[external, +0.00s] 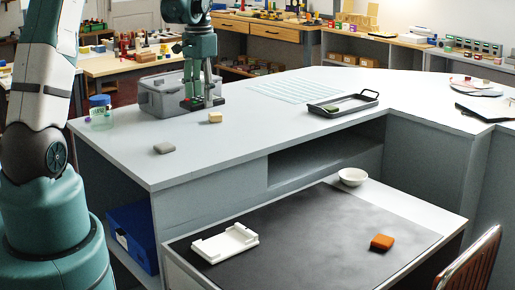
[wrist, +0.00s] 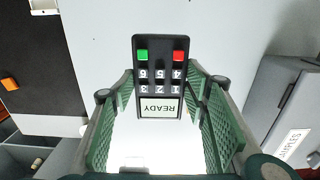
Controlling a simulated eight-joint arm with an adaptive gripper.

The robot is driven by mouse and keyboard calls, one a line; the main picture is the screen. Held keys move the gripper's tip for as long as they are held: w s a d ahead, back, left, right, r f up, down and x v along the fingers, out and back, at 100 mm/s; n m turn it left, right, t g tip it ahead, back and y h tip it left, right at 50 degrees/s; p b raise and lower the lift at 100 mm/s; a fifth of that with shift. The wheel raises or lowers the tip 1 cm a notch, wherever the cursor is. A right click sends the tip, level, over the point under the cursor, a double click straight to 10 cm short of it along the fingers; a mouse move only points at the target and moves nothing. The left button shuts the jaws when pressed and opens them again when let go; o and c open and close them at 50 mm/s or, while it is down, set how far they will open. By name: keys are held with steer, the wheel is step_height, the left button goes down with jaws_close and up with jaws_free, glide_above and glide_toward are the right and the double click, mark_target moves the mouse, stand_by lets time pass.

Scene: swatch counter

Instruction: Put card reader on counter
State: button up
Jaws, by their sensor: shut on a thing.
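The card reader (wrist: 160,75) is a dark handset with a green and a red key, number keys and a small screen reading READY. In the wrist view it sits between the two green finger pads of my gripper (wrist: 160,108), which is shut on it. In the external view my gripper (external: 201,101) points down over the back left of the light grey counter (external: 240,140), beside the grey bin. The card reader shows only as a small dark and red shape there. I cannot tell whether it touches the counter or hangs just above it.
The grey bin (external: 165,101) stands close left of my gripper. A beige block (external: 215,117), a grey block (external: 164,148), a blue-lidded jar (external: 100,112) and a black tray (external: 343,104) are on the counter. The counter's middle front is clear.

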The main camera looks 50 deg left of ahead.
glide_above(202, 137)
steer(key=shift+w+a+f, duration=0.1)
steer(key=shift+f, duration=1.35)
steer(key=shift+w+a+f, duration=0.1)
steer(key=shift+f, duration=1.35)
steer(key=shift+f, duration=0.1)
steer(key=shift+f, duration=2)
steer(key=shift+f, duration=0.15)
steer(key=o, duration=1)
steer(key=shift+r, duration=6.15)
